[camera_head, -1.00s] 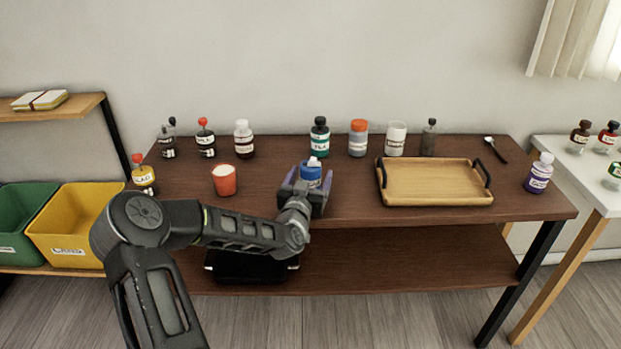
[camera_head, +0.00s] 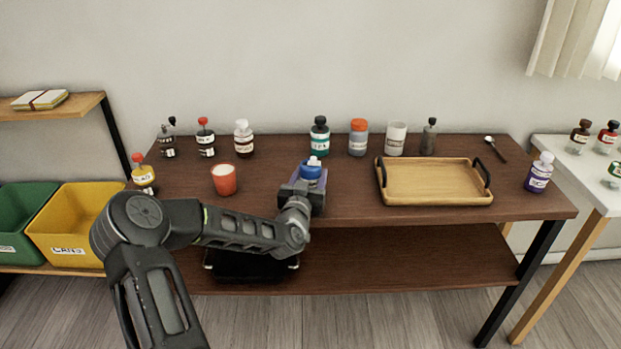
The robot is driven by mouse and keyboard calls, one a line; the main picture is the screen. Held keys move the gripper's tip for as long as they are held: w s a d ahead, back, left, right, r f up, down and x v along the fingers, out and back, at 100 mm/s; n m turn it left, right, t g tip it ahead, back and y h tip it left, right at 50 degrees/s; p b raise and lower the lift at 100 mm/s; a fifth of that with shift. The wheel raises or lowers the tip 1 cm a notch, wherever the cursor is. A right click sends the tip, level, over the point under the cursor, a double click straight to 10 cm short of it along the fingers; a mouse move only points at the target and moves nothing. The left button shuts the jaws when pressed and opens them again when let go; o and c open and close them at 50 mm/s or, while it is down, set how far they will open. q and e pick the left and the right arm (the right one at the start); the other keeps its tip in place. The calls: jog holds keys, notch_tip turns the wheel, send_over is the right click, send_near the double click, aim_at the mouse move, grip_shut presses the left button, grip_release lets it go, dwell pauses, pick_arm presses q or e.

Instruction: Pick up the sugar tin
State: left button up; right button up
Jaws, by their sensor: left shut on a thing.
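A small blue tin (camera_head: 311,171) with a white knob on top stands near the front middle of the brown table. No label on it can be read, so I cannot tell from lettering that it is the sugar tin. My left gripper (camera_head: 310,179) is shut on it from the front, with the fingers close against its sides. The gripper hides the tin's lower part, and I cannot tell whether it touches the table. My right gripper is not in view.
A wooden tray (camera_head: 435,183) lies to the right, and a red cup (camera_head: 224,180) stands to the left. Several bottles line the table's back, including a green one (camera_head: 320,138) behind the tin. A purple-labelled bottle (camera_head: 538,175) stands at the right end.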

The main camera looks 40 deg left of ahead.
pick_arm(q)
jog(key=c, duration=0.7)
notch_tip(320, 180, up, 10)
jog(key=shift+r+p, duration=0.1)
jog(key=shift+p, duration=0.2)
jog(key=shift+d, duration=0.1)
dwell(0.6)
